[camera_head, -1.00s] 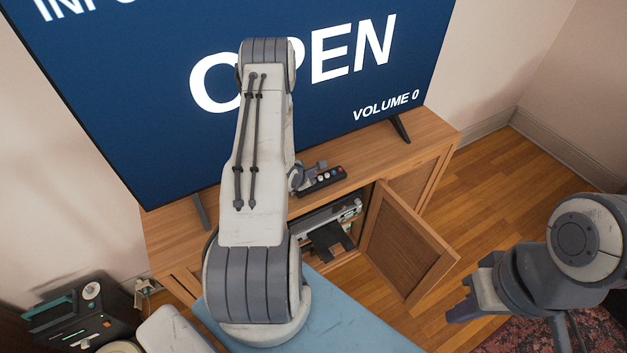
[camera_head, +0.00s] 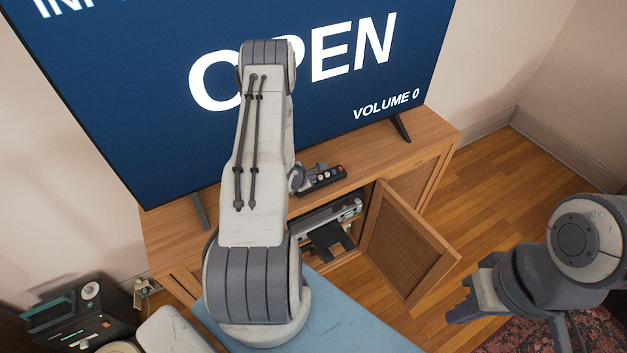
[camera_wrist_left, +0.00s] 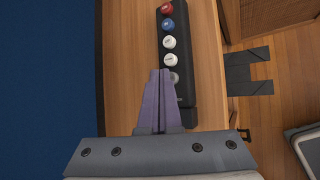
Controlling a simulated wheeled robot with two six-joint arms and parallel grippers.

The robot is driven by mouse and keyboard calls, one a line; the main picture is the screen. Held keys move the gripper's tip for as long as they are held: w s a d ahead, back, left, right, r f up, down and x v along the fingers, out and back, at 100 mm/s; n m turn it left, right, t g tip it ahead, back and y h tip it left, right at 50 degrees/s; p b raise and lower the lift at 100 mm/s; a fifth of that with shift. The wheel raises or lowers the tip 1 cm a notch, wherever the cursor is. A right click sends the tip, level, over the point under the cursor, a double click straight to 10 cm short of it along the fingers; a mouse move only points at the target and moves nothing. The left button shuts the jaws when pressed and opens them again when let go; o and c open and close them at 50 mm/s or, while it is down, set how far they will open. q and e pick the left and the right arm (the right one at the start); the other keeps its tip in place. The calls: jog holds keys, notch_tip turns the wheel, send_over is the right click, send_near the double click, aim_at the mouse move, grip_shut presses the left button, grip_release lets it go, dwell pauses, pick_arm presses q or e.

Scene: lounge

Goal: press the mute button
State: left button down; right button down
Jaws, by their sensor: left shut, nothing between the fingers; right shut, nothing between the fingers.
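The black remote (camera_head: 322,181) lies on top of the wooden TV cabinet, below the TV screen. In the left wrist view the remote (camera_wrist_left: 187,97) shows a column of round buttons: a red one (camera_wrist_left: 167,8), a blue one (camera_wrist_left: 167,25), white ones and a grey one (camera_wrist_left: 174,78). I cannot read which is mute. My left gripper (camera_head: 318,166) is shut and empty at the remote's left end. In the left wrist view its fingertips (camera_wrist_left: 160,74) are over the remote, beside the grey button; I cannot tell whether they touch. My right gripper (camera_head: 468,302) is shut at the right, far from the remote.
The TV (camera_head: 330,90) shows "OPEN" and "VOLUME 0" behind the remote. A cabinet door (camera_head: 408,245) stands open, with devices on the shelves inside. A blue surface (camera_head: 345,315) is in front. A dark machine (camera_head: 85,315) stands at lower left.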

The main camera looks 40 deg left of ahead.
pick_arm(q)
jog(key=shift+f+b, duration=0.3)
jog(key=shift+f, duration=0.1)
dwell(0.5)
dwell(0.3)
jog(key=shift+r+p, duration=0.7)
jog(key=shift+r, duration=0.1)
notch_tip(320, 180, up, 5)
jog(key=p, duration=0.4)
dwell(2.9)
